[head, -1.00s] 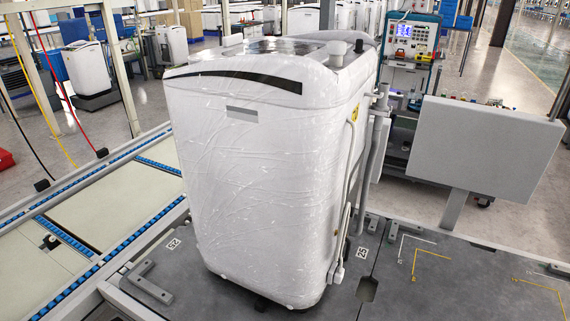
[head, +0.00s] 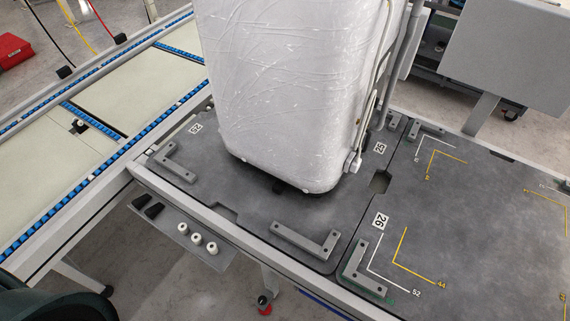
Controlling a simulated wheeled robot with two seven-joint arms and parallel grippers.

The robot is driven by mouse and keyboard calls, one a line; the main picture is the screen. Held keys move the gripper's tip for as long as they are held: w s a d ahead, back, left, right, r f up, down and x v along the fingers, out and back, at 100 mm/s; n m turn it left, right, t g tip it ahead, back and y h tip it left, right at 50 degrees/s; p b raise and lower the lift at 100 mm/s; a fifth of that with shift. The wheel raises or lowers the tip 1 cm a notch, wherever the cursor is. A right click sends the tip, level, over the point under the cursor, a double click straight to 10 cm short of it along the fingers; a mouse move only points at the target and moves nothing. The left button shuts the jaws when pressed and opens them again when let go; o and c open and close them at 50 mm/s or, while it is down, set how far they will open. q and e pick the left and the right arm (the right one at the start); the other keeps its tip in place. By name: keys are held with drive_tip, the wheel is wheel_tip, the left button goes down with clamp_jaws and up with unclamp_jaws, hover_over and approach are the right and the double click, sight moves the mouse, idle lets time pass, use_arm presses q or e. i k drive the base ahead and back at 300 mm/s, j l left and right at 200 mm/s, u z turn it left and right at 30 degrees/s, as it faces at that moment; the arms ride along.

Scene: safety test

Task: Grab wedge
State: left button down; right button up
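Two small black wedge-shaped pieces, a left one (head: 141,201) and a right one (head: 153,210), lie side by side on a narrow grey shelf (head: 190,257) below the front edge of the work platform. They are small and dark, so their exact shape is hard to tell. Neither of my grippers is in view.
Several white knobs (head: 197,239) stand on the same shelf, right of the black pieces. A large film-wrapped white machine (head: 290,90) stands on the grey platform (head: 225,175), with L-shaped metal brackets (head: 310,240) around it. A conveyor (head: 130,85) runs at left.

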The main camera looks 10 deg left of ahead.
sight(151, 212)
drive_tip(key=u, duration=1.65)
drive_tip(key=z, duration=0.3)
drive_tip(key=i+j+z, duration=0.1)
drive_tip(key=z, duration=0.25)
drive_tip(key=j+z, duration=0.35)
drive_tip(key=i+j+z, duration=0.1)
drive_tip(key=z, duration=0.2)
drive_tip(key=i+j+z, duration=0.15)
drive_tip(key=j, duration=0.7)
drive_tip(key=j+z, duration=0.2)
drive_tip(key=j, duration=0.65)
